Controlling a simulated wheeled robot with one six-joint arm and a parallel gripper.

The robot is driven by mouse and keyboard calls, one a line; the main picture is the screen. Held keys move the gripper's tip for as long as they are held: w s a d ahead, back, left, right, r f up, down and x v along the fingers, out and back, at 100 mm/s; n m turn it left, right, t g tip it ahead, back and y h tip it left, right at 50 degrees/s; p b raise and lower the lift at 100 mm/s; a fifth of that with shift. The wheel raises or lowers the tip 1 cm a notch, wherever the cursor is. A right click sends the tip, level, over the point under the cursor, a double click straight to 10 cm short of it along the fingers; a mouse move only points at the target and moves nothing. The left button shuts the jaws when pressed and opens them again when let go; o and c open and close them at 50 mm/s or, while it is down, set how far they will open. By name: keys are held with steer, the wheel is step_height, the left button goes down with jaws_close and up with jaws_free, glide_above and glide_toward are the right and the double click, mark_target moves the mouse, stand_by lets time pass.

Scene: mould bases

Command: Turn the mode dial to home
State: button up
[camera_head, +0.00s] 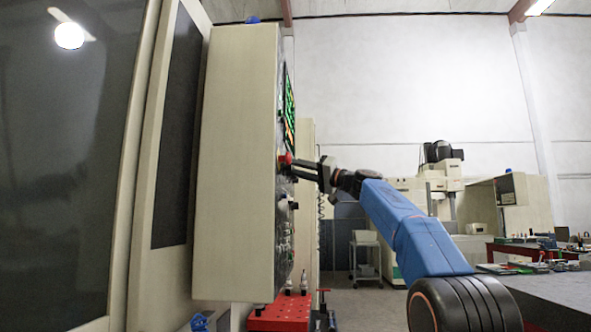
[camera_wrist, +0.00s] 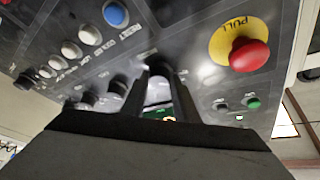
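The control panel (camera_head: 291,215) is seen nearly edge-on in the head view, on the side of a beige cabinet. My gripper (camera_head: 292,168) reaches it from the right, with its fingers at the panel face close to a red button. In the wrist view my gripper (camera_wrist: 160,78) has its two dark fingers parted, one on each side of a dark round knob (camera_wrist: 160,69) below the printed word RESET. This knob seems to be the mode dial, but its labels are hidden. I cannot tell whether the fingers press on it.
A red emergency button (camera_wrist: 249,55) on a yellow PULL disc is just right of the fingers. A blue button (camera_wrist: 115,14), several white buttons and other dark knobs (camera_wrist: 117,87) lie to the left. A green button (camera_wrist: 253,103) is at the lower right.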

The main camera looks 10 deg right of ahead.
steer(key=shift+m, duration=0.3)
steer(key=shift+r+m+h, duration=0.15)
steer(key=shift+m+h, duration=0.8)
steer(key=shift+m, duration=1)
steer(key=shift+r+m+h, duration=0.1)
steer(key=shift+m+h, duration=0.85)
steer(key=shift+m, duration=1)
steer(key=o, duration=1)
steer(key=shift+o, duration=0.2)
steer(key=shift+s, duration=0.1)
